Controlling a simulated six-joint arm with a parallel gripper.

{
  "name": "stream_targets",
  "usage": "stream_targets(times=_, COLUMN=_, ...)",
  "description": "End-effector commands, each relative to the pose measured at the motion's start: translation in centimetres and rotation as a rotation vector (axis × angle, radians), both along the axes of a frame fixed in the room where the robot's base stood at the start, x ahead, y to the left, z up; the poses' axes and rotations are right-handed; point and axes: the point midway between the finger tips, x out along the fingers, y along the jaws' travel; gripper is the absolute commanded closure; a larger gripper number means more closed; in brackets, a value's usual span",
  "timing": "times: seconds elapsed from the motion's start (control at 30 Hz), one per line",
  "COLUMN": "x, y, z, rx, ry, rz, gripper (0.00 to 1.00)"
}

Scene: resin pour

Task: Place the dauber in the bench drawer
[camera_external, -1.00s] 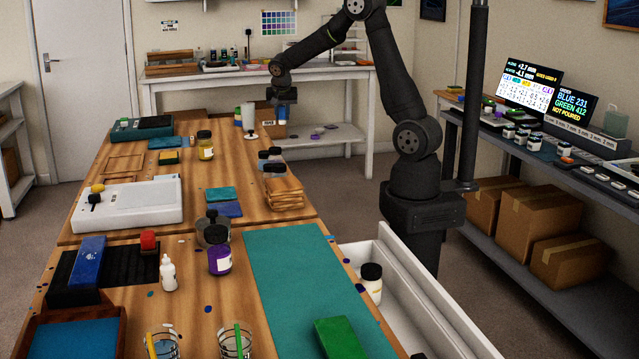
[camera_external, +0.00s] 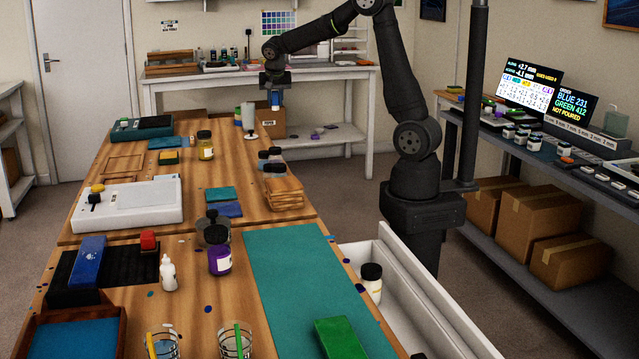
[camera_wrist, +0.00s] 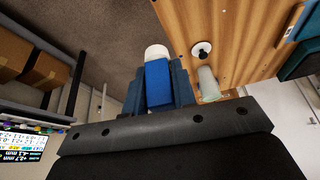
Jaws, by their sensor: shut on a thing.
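My gripper (camera_external: 275,91) is at the far end of the bench, raised above a brown box (camera_external: 271,124). It is shut on a blue block-shaped thing with a white rounded end, which looks like the dauber (camera_external: 275,100). In the wrist view the dauber (camera_wrist: 158,83) sits between the two fingers of my gripper (camera_wrist: 158,92), its white end sticking out past them. The bench drawer (camera_external: 441,306) is white and stands open at the bench's right side, near the front. A white jar (camera_external: 372,288) with a black lid is at its bench side. The drawer's near end is out of frame.
A pale cup (camera_external: 248,118) stands close to my gripper at the bench's far end. Dark-lidded jars and a stack of wooden pieces (camera_external: 283,193) line the right edge. A teal mat (camera_external: 300,270) with a green block (camera_external: 340,339) lies beside the drawer. The drawer's middle looks clear.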

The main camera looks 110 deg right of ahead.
Motion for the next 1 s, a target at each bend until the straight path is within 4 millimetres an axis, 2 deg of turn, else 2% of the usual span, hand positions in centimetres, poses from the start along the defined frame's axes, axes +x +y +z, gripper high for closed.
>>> stream_targets(times=0.03, x=1.4, y=1.2, z=0.0, rx=0.000, ry=0.001, rz=0.019, gripper=0.97)
stream_targets(times=0.27, x=8.0, y=7.8, z=-0.2, rx=0.000, ry=0.001, rz=0.099, gripper=0.97)
stream_targets(times=0.5, x=13.7, y=16.1, z=-0.3, rx=0.000, ry=0.002, rz=0.182, gripper=0.97)
stream_targets(times=0.8, x=18.7, y=27.7, z=-0.4, rx=0.000, ry=0.001, rz=0.289, gripper=0.97)
stream_targets(times=1.0, x=20.4, y=35.9, z=-0.4, rx=0.000, ry=0.001, rz=0.360, gripper=0.97)
